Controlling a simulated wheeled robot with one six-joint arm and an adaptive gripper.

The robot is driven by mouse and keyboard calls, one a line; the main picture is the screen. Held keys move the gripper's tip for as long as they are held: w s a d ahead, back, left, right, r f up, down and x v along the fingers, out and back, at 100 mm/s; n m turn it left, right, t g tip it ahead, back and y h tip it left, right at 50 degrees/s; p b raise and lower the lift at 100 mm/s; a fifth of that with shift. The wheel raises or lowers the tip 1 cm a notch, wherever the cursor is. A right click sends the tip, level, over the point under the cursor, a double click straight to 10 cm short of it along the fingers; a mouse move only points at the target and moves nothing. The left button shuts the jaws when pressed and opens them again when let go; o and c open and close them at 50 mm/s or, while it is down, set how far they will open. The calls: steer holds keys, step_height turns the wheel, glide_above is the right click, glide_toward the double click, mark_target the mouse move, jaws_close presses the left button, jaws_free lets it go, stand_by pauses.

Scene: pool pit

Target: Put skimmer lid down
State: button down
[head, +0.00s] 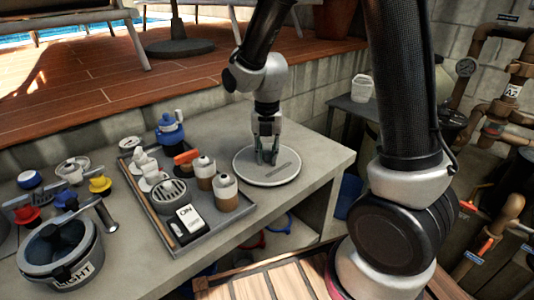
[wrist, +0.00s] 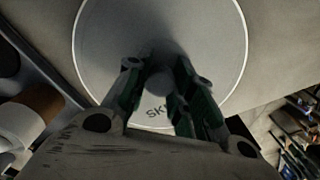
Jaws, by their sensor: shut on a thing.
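The skimmer lid (head: 250,168) is a round, pale grey disc near the right end of the grey bench top, to the right of the tray. It looks flat and level, at or very close to the bench surface; I cannot tell whether it touches. My gripper (head: 266,155) points down at the middle of the lid, its fingers shut on a small knob (wrist: 159,80) at the centre. In the wrist view the lid (wrist: 215,45) fills the upper middle, with the letters "SK" partly showing between the fingers, the rest hidden.
A grey tray (head: 203,243) left of the lid holds bottles, a round grate and an "ON" box. The bench (head: 318,157) is bare right of the lid. Pipes (head: 512,75) run along the right wall.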

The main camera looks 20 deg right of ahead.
mark_target(267, 153)
steer(key=c, duration=1.2)
jaws_free()
steer(key=shift+c, duration=0.2)
step_height(267, 153, up, 12)
steer(key=s+d+r+m+t, duration=0.2)
steer(key=s+d+m, duration=0.5)
steer(key=m, duration=0.8)
steer(key=s+d+r+m+t, duration=0.2)
steer(key=s+d+r+m, duration=0.3)
steer(key=s+d+m, duration=0.3)
steer(key=shift+s+r+m, duration=0.2)
steer(key=shift+s+m, duration=1.8)
steer(key=shift+m, duration=2.3)
steer(key=shift+o, duration=0.5)
